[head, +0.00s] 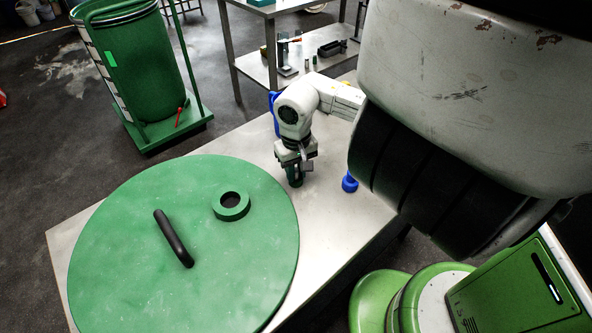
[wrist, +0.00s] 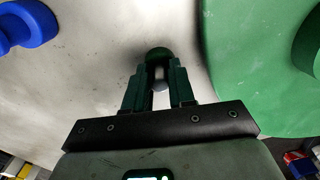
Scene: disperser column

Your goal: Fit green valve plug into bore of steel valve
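My gripper (head: 295,177) points down low over the steel table, just right of the big green lid. In the wrist view its two dark green fingers (wrist: 160,78) stand apart. A rounded dark green piece (wrist: 158,53), which looks like the valve plug, shows at the fingertips, with a small grey round part between the fingers. I cannot tell whether the fingers press on it. A green ring (head: 231,205) with a dark round bore sits on the lid; part of it shows at the right edge of the wrist view (wrist: 309,42). I cannot make out a steel-coloured valve for sure.
The round green lid (head: 130,260) has a black bar handle (head: 173,238) and covers much of the steel table (head: 335,222). A blue knobbed piece (head: 349,182) stands right of my gripper. Behind are a green bin (head: 135,75) and a steel shelf table (head: 262,72) holding small items.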

